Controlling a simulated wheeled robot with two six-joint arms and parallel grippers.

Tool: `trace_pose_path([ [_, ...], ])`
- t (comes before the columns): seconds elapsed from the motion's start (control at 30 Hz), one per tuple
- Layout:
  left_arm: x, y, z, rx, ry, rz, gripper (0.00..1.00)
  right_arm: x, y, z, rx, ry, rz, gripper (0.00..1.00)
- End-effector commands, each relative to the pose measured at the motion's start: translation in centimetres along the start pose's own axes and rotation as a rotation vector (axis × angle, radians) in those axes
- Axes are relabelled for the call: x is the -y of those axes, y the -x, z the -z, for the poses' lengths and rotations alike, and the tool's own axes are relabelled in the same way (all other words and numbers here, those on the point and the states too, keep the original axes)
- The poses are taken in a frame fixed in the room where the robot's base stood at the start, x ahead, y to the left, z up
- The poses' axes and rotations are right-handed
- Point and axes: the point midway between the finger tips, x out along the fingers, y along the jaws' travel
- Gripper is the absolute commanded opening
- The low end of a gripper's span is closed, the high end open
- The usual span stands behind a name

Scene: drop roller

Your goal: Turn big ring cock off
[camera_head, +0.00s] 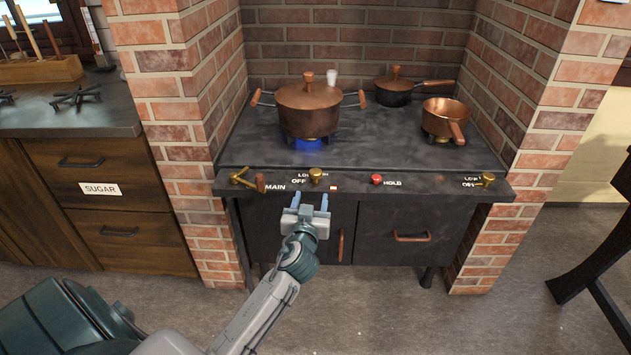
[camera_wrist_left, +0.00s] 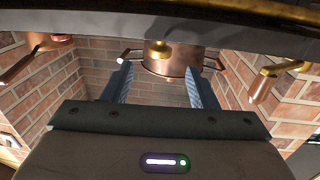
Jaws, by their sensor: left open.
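The brass cock (camera_head: 316,175) for the big ring sits on the stove's front rail, by LOW and OFF lettering. Its exact setting is too small to read. A blue flame (camera_head: 308,144) burns under the large copper pot (camera_head: 309,108). My left gripper (camera_head: 312,200) is open and empty, just below and in front of the rail, fingers pointing toward the cock. In the left wrist view, the brass cock (camera_wrist_left: 158,48) shows between and beyond the open fingers (camera_wrist_left: 160,80), apart from them, with the copper pot (camera_wrist_left: 175,62) behind. My right gripper is not in view.
A brass main lever (camera_head: 246,180) with a copper grip is left of the cock. A red HOLD button (camera_head: 376,179) and another brass cock (camera_head: 487,179) are to the right. Brick walls flank the stove. A copper saucepan (camera_head: 445,118) and a dark lidded pan (camera_head: 395,92) stand on top.

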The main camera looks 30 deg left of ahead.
Motion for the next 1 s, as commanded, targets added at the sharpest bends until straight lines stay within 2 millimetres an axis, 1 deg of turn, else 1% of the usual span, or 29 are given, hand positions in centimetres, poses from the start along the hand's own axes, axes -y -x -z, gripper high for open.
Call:
trace_pose_path([
  [0.07,0.1,-0.1,0.9,-0.021,0.010,0.005,0.53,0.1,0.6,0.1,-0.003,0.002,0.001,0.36],
  [0.17,0.1,-0.9,1.2,-0.027,0.013,0.006,0.53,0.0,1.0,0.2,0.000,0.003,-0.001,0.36],
  [0.27,0.1,-2.5,1.3,-0.026,0.011,0.006,0.53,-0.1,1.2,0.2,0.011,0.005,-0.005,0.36],
  [0.5,0.1,-7.1,1.3,-0.024,0.011,0.006,0.53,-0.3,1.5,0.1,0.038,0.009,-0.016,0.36],
  [0.6,0.1,-8.7,1.3,-0.023,0.012,0.006,0.53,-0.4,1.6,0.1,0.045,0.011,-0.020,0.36],
  [0.7,0.1,-9.8,1.3,-0.023,0.012,0.005,0.53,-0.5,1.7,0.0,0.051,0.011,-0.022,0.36],
  [0.83,0.1,-10.6,1.3,-0.023,0.011,0.005,0.53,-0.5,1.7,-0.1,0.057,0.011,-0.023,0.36],
  [1.0,0.1,-10.7,1.2,-0.023,0.011,0.005,0.53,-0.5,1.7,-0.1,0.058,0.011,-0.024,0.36],
])
